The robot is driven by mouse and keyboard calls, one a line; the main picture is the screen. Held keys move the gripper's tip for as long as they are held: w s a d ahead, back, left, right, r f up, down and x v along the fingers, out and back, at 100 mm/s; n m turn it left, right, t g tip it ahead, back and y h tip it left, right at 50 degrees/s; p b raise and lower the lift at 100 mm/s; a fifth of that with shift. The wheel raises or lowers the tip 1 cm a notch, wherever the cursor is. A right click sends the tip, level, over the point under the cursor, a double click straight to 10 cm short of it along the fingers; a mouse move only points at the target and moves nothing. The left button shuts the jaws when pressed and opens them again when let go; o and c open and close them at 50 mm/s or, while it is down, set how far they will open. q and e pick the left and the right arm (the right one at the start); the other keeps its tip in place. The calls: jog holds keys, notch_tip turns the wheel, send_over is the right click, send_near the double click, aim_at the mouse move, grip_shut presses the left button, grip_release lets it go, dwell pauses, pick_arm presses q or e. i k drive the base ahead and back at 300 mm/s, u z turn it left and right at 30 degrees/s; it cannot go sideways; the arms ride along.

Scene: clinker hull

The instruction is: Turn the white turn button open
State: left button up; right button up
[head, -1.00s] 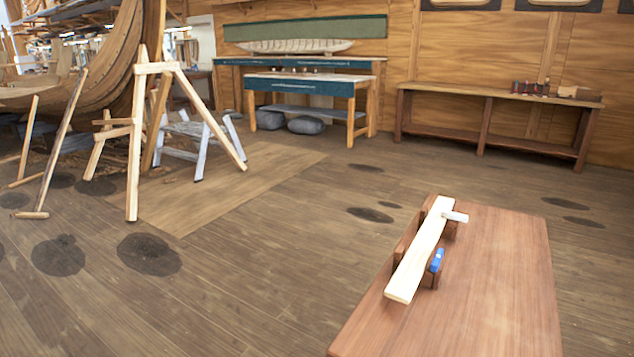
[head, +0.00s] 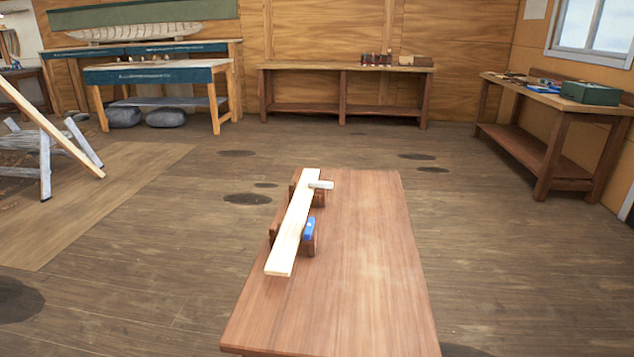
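The white turn button (head: 320,185) sits near the far end of a pale plank (head: 290,232). It points to the right and its left end lies over or against the plank's edge. A blue turn button (head: 309,228) is nearer, on a dark wooden block beside the plank, and runs roughly along the plank. The plank lies between brown blocks on the reddish wooden table (head: 365,290). Neither of my grippers shows in the head view.
A low bench (head: 345,70) stands along the back wall. Another bench (head: 548,98) with a green box (head: 590,93) is at the right. The floor around the table is clear.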

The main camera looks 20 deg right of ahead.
aim_at(319, 184)
jog(key=u, duration=0.2)
jog(key=k, duration=0.3)
jog(key=u, duration=1.45)
jog(key=i, duration=0.3)
jog(key=z, duration=0.55)
jog(key=i, duration=2.15)
jog(key=z, duration=1.6)
jog(key=i, duration=0.95)
jog(key=z, duration=1.15)
